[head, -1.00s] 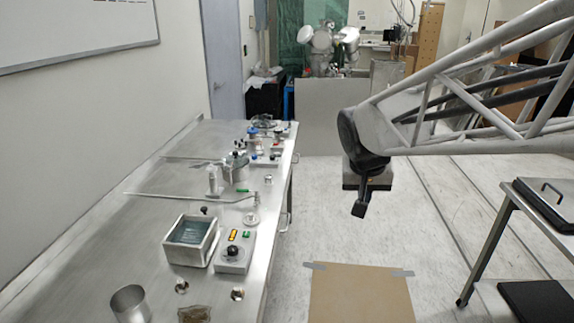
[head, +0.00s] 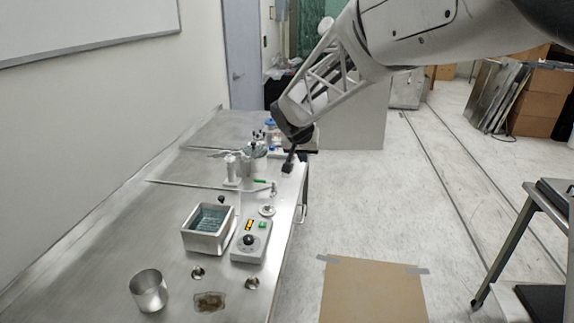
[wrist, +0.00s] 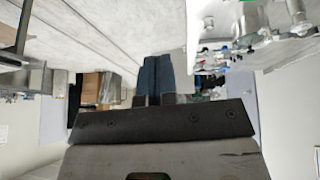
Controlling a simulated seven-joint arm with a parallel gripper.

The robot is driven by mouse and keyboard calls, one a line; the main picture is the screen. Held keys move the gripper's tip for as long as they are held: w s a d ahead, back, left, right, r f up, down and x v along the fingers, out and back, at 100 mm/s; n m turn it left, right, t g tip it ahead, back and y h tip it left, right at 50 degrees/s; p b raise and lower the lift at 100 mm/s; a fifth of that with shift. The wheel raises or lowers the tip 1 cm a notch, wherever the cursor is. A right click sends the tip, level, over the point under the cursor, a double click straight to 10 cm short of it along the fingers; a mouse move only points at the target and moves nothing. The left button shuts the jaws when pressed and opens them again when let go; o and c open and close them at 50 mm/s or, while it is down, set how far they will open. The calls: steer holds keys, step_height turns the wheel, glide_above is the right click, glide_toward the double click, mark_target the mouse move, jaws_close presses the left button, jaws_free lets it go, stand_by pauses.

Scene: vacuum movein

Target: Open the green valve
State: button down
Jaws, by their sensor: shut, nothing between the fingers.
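A small green handle (head: 260,181), which looks like the green valve, lies on the steel bench by a thin rod and a white cylinder. It is too small to tell its exact position. My gripper (head: 288,168) is shut and empty, pointing down near the bench's right edge, just behind and to the right of the green handle in the head view. In the wrist view its dark fingers (wrist: 156,82) are together with nothing between them. I cannot make out the green handle in the wrist view.
The bench (head: 115,262) holds a control box (head: 250,242), a square water bath (head: 208,228), a metal cup (head: 148,291) and white cylinders (head: 232,168). The wrist view shows the bench upside down at upper right. Open floor lies right of the bench, with a cart (head: 525,235) at far right.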

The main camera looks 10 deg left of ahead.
mark_target(265, 182)
steer(key=w+a+f, duration=0.4)
steer(key=a, duration=0.5)
steer(key=w+a+f+t+y, duration=0.1)
steer(key=w+a+f, duration=0.3)
steer(key=a, duration=0.5)
steer(key=shift+w+a+f, duration=0.15)
steer(key=shift+w+a, duration=0.15)
steer(key=shift+w, duration=0.05)
steer(key=shift+f, duration=0.1)
steer(key=shift+x, duration=6.95)
